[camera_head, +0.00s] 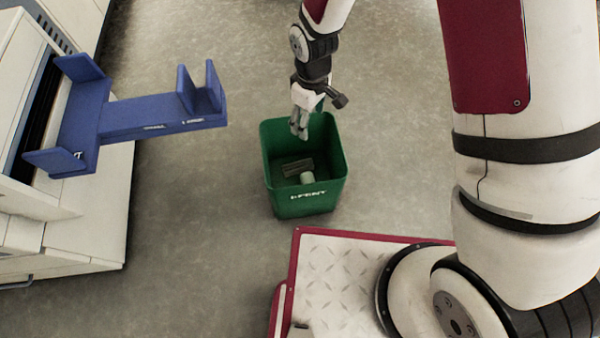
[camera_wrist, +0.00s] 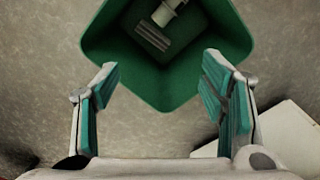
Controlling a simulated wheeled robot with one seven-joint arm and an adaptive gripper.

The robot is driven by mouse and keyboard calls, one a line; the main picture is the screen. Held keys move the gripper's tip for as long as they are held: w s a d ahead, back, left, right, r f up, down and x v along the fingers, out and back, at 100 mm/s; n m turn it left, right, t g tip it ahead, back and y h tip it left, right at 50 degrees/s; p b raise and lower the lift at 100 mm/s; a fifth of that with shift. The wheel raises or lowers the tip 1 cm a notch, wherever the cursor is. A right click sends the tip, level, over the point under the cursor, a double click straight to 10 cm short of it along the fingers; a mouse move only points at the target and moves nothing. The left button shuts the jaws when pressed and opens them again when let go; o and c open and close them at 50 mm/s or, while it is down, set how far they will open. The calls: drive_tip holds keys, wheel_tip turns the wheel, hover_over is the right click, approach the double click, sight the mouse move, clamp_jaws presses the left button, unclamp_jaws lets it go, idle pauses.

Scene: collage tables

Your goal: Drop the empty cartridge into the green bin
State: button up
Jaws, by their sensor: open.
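The green bin (camera_head: 300,206) stands on the floor in the middle of the head view, with white lettering on its front. It also shows at the top of the wrist view (camera_wrist: 160,85). A dark grey ribbed piece with a pale rounded end, which looks like the cartridge (camera_head: 298,168), lies at the bottom of the bin. It shows in the wrist view too (camera_wrist: 153,36).
A blue bracket (camera_head: 150,115) juts out from a white machine (camera_head: 105,195) on the left, level with the bin's left side. Grey floor (camera_head: 195,235) around the bin is clear. My own base is at the lower right.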

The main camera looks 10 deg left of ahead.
wheel_tip(320, 180, up, 8)
drive_tip(key=shift+r, duration=0.25)
idle(0.4)
